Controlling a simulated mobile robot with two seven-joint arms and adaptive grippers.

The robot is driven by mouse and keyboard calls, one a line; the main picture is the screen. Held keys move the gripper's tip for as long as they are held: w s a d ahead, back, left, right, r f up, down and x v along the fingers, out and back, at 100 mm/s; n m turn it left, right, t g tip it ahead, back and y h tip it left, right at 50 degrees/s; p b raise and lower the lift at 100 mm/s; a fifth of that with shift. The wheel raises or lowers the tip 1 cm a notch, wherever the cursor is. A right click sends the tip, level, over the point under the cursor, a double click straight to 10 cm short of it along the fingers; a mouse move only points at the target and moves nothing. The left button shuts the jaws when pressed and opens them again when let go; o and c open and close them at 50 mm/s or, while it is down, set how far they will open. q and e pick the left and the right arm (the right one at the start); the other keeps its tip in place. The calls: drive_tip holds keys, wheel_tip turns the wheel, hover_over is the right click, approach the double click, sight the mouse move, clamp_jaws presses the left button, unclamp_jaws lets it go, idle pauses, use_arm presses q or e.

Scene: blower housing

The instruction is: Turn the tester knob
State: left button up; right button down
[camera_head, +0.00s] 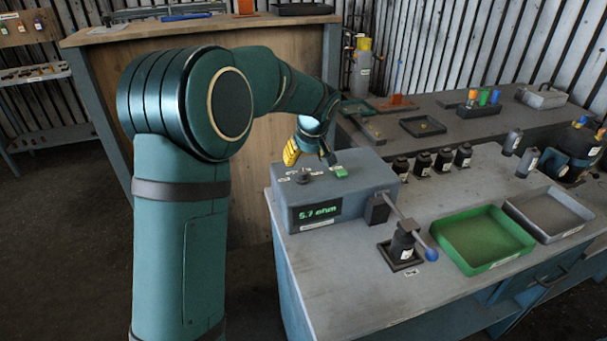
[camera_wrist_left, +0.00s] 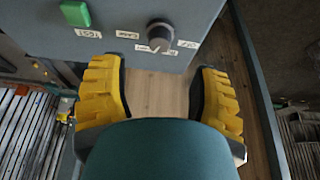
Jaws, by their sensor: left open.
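The tester (camera_head: 330,193) is a grey box on the workbench, with a green display reading 5.7 ohm on its front. The tester knob (camera_head: 304,176) is a small dark dial on its top. It also shows in the left wrist view (camera_wrist_left: 160,33), with a light pointer and several white labels around it. A green button (camera_head: 340,171) marked TEST sits beside the knob. My left gripper (camera_head: 308,152) is above the back part of the tester top. In the left wrist view its yellow fingers (camera_wrist_left: 162,97) are spread, with nothing between them, and the knob lies beyond them. My right gripper is not in view.
A green tray (camera_head: 480,238) and a grey tray (camera_head: 549,211) stand further right. Several black-topped parts stand behind. The front bench area is clear.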

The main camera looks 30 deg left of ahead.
sight(303, 172)
use_arm(q)
drive_tip(key=x, duration=0.7)
drive_tip(key=shift+f+b, duration=0.25)
drive_tip(key=shift+b, duration=0.15)
clamp_jaws()
